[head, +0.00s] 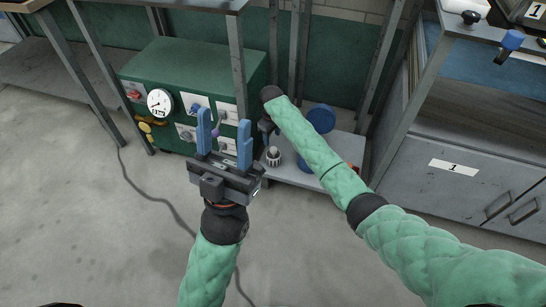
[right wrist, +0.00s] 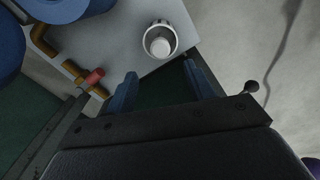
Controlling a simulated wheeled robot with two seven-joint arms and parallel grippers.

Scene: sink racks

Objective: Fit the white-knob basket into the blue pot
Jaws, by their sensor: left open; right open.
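The white-knob basket (head: 273,157) is a small grey cup-like piece on the low grey shelf; in the right wrist view its white knob (right wrist: 160,46) faces the camera. A round blue thing, likely the blue pot (head: 321,118), stands on the same shelf behind my right arm. Blue round shapes (right wrist: 55,8), cut by the frame, show at top left in the right wrist view. My right gripper (right wrist: 163,84) is open and empty, with the basket beyond its fingertips. My left gripper (head: 225,150) is open and empty, in front of the green cabinet.
The green cabinet (head: 190,70) with a dial stands left of the shelf (head: 293,178). Metal posts (head: 237,70) rise around the shelf. Brown pipe pieces with a red end (right wrist: 92,78) lie near the blue shapes. A grey cabinet (head: 440,185) stands right; a cable (head: 150,195) crosses the floor.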

